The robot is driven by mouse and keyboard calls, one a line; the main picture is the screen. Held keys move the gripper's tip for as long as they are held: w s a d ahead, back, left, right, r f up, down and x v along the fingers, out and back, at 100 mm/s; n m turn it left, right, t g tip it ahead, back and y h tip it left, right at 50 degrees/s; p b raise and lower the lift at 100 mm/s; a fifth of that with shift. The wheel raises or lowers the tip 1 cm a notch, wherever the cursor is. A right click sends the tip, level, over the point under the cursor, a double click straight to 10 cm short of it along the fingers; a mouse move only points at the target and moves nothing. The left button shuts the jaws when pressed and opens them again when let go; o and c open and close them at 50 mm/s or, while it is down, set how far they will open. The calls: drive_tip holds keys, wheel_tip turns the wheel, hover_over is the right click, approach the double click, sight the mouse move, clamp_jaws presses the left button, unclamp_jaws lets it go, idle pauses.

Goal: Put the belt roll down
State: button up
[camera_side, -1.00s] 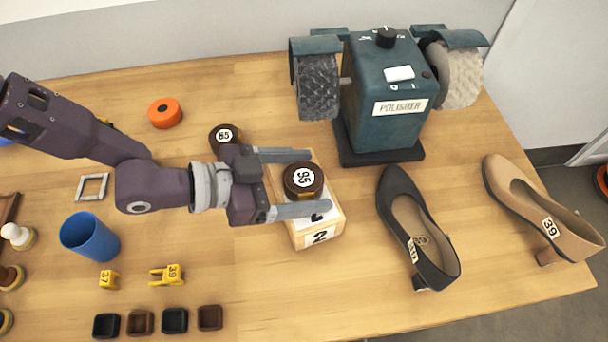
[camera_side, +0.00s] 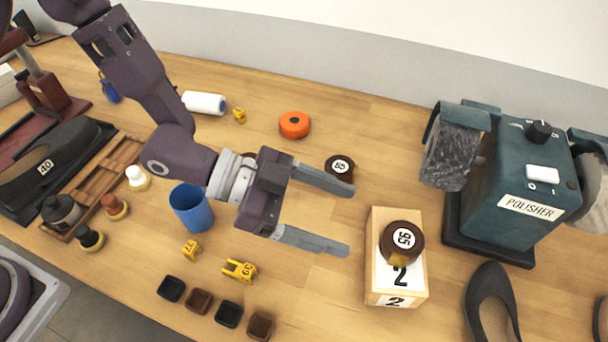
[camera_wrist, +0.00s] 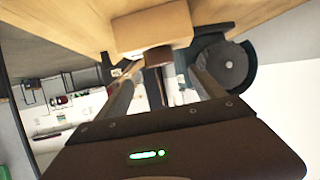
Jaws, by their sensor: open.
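The brown belt roll marked 95 (camera_side: 402,242) rests on top of the wooden block marked 2 (camera_side: 383,287), to the right of my gripper. My gripper (camera_side: 350,222) is open and empty, its two fingers pointing towards the roll with a gap between the tips and the block. In the wrist view the roll (camera_wrist: 158,58) shows ahead of the fingers, against the block (camera_wrist: 150,30). A second brown roll marked 85 (camera_side: 340,167) lies on the table behind the far finger, partly hidden by it.
The green polisher (camera_side: 525,195) stands right of the block, with a dark shoe (camera_side: 490,300) in front. An orange roll (camera_side: 294,125) lies behind my gripper. A blue cup (camera_side: 191,208), yellow number tags (camera_side: 239,270) and several small square dishes (camera_side: 229,314) lie left and in front.

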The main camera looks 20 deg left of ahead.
drive_tip(key=w+a+r+n+t+y, duration=0.3)
drive_tip(key=a+r+y, duration=0.25)
drive_tip(key=a, duration=0.55)
drive_tip(key=w+a+r+n+t+y, duration=0.35)
drive_tip(key=a+r+y, duration=0.2)
drive_tip(key=a, duration=0.65)
drive_tip(key=s+a+r+n+g+y, duration=0.25)
drive_tip(key=s+a+r+n, duration=0.3)
drive_tip(key=s+a, duration=0.55)
drive_tip(key=s+f+n+g, duration=0.1)
drive_tip(key=s+n, duration=0.2)
drive_tip(key=s, duration=0.7)
drive_tip(key=shift+s+a+n, duration=0.25)
drive_tip(key=shift+s+n, duration=0.1)
drive_tip(key=shift+n, duration=0.05)
